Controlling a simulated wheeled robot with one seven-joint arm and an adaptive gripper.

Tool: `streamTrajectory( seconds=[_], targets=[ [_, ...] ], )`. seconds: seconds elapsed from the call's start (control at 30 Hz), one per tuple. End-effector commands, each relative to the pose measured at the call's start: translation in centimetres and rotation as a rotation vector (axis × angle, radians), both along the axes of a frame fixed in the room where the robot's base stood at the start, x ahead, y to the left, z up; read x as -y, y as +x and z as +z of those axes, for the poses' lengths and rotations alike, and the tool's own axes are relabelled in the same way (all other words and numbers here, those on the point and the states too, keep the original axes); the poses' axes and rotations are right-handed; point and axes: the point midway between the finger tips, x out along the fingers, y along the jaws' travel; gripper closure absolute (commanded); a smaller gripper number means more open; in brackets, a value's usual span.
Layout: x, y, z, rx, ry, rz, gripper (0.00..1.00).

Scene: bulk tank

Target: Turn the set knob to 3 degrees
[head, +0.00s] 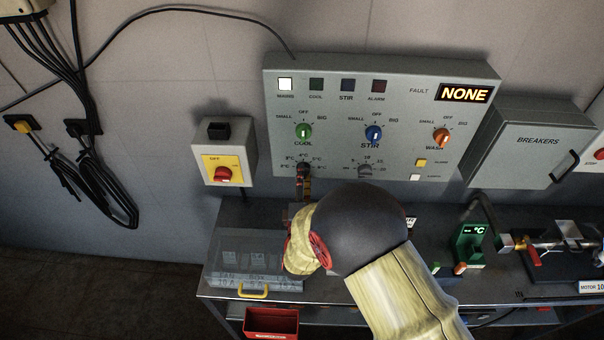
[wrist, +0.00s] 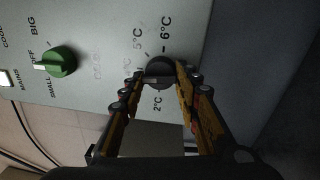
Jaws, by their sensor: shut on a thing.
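The set knob (wrist: 160,72) is a small dark round knob low on the left of the grey control panel (head: 400,90). In the head view the knob (head: 303,168) is partly covered by my gripper (head: 305,187), which reaches it from below. In the wrist view my gripper's fingers (wrist: 160,76) stand on either side of the knob and are shut on it. A pale pointer line on the knob points left in that view, roughly towards 4°C; its exact reading is unclear. The 5°C, 6°C and 2°C labels show; the 3°C mark is hidden behind a finger.
The green COOL knob (head: 303,131) sits just above the set knob. A grey timer knob (head: 366,170) is to its right. A red switch on a yellow plate (head: 223,172) is left of the panel. A bench with a clear-lidded box (head: 240,250) lies below.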

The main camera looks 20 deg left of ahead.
Motion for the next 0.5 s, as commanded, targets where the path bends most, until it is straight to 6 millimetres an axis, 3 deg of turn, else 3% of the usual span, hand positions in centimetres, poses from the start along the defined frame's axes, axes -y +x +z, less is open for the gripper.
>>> streamTrajectory(
  seconds=[0.5],
  targets=[
    [0.14, -0.10, -0.37, 0.099, -0.439, 0.004, 0.93]
  ],
)
